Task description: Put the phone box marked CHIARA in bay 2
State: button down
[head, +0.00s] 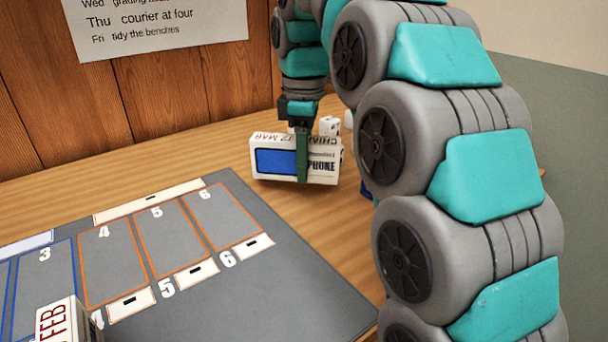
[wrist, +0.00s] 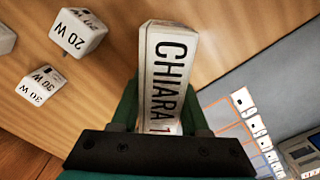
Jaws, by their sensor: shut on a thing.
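The phone box marked CHIARA (head: 272,161) is white with a blue panel and stands on its long edge over the wooden bench. In the wrist view its CHIARA label (wrist: 168,65) faces the camera. My gripper (head: 302,165) is shut on the box, one green finger across its front face. I cannot tell whether the box touches the bench. The grey bay mat (head: 300,285) lies in front and to the left, with bays 3 to 6 numbered. Only a blue-edged strip shows left of bay 3 in the head view; no number 2 is visible.
A box marked FEB (head: 60,322) stands on the mat near bays 3 and 4. White charger cubes marked 20 W (wrist: 80,32) and 30 W (wrist: 40,84) lie near the held box. Bays 5 (head: 172,240) and 6 (head: 222,215) are empty. A blue thing is mostly hidden behind my arm.

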jog(key=shift+f, duration=1.2)
jog(key=shift+f, duration=0.15)
jog(key=shift+c, duration=2)
grip_release()
